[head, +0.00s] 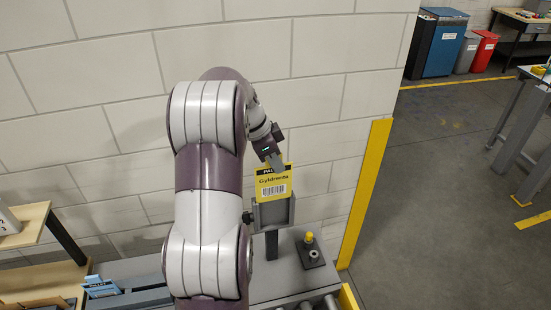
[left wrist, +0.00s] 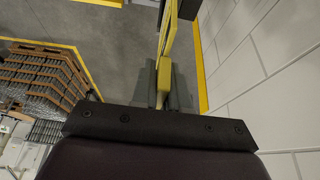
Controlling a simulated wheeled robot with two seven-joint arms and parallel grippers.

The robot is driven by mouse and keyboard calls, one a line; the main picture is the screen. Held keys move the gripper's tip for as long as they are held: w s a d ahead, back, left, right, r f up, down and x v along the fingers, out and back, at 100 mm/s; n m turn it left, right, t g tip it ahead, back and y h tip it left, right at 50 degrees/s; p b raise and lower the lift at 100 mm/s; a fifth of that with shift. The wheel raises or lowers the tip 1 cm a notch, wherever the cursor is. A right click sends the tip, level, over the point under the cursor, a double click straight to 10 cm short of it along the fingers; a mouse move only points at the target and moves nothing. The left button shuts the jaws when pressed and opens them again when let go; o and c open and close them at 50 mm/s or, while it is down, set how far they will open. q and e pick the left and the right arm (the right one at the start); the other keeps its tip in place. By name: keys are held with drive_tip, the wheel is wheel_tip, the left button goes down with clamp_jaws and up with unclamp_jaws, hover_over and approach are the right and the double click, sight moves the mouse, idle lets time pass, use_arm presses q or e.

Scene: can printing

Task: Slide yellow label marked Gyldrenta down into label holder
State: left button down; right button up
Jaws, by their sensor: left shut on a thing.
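The yellow label (head: 272,183), with a black top band and a barcode, reads Gyldrenta in the head view. It stands nearly upright, and its lower edge meets the top of the grey label holder (head: 273,213) on its post. I cannot tell how far it sits inside the slot. My left gripper (head: 273,158) is shut on the label's top edge. In the left wrist view, the label shows edge-on as a yellow strip (left wrist: 164,76) between the fingers. My right gripper is in neither view.
A grey machine top (head: 288,268) lies below the holder, with a small yellow-topped button fixture (head: 312,250) and rollers. A tiled wall (head: 325,100) stands close behind.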

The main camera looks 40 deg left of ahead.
sight(281, 198)
use_arm(q)
drive_tip(key=shift+f+b, duration=1.2)
drive_tip(key=shift+f, duration=4.1)
drive_tip(key=c, duration=1.1)
unclamp_jaws()
drive_tip(key=shift+o, duration=0.2)
drive_tip(key=shift+s+a+r, duration=0.1)
drive_tip(key=shift+a+r, duration=0.05)
drive_tip(key=shift+r, duration=0.15)
drive_tip(key=b+v, duration=0.3)
drive_tip(key=v, duration=0.8)
drive_tip(key=shift+s+r+b, duration=0.1)
drive_tip(key=shift+s+b, duration=0.05)
drive_tip(key=shift+b, duration=0.15)
drive_tip(key=shift+a+r, duration=0.1)
drive_tip(key=shift+r, duration=0.25)
